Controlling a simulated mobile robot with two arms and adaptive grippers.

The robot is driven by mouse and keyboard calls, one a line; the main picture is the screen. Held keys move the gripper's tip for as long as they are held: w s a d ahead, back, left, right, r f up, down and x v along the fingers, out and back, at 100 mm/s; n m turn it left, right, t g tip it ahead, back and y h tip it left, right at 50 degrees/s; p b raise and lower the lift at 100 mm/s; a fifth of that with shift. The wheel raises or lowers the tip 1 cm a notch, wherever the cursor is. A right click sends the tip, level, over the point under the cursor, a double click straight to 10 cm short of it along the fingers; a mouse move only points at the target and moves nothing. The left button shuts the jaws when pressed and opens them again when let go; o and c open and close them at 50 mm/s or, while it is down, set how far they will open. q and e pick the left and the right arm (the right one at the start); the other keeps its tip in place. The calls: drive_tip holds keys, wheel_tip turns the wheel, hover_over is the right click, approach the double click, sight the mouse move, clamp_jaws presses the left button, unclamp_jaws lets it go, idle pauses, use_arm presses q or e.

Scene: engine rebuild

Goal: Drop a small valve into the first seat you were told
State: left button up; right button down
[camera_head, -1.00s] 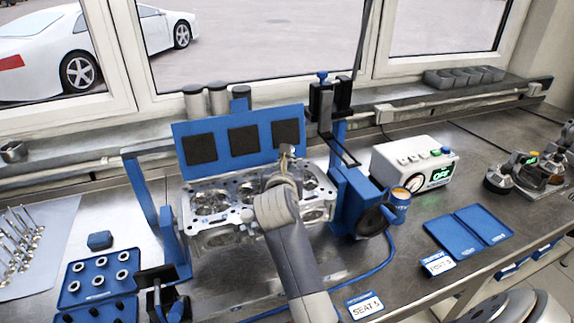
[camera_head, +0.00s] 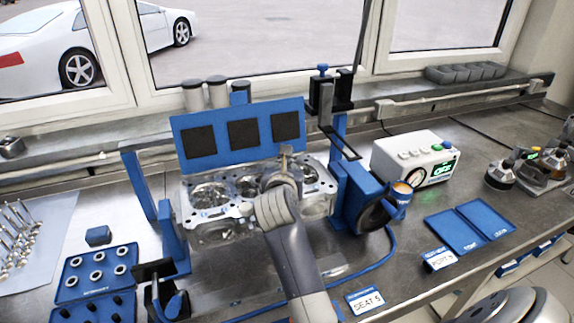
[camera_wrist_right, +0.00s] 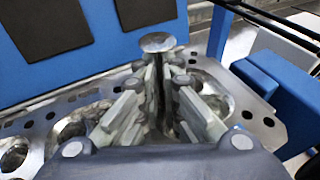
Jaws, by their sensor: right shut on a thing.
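My right gripper (camera_head: 284,168) is over the right part of the silver cylinder head (camera_head: 224,190), its arm coming up from the bottom. It is shut on a small valve (camera_wrist_right: 158,43). In the right wrist view, the valve's round disc stands above the fingertips (camera_wrist_right: 160,70) and its thin stem runs down between the fingers. In the head view the valve (camera_head: 285,150) is small, in front of a blue panel. I cannot tell whether it touches the head, and my arm hides part of the seats. A card reading "SEAT" and an unclear character (camera_head: 365,301) lies in front. My left gripper is not in view.
Blue stand posts (camera_head: 146,185) flank the head. A blue panel with dark pads (camera_head: 240,135) rises behind it. A white control box (camera_head: 415,160) reading OFF stands at the right.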

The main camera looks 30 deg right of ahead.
drive_tip(key=shift+f+b, duration=0.45)
drive_tip(key=shift+f, duration=0.15)
drive_tip(key=c, duration=1.7)
unclamp_jaws()
drive_tip(key=shift+s, duration=0.1)
drive_tip(key=shift+f, duration=0.15)
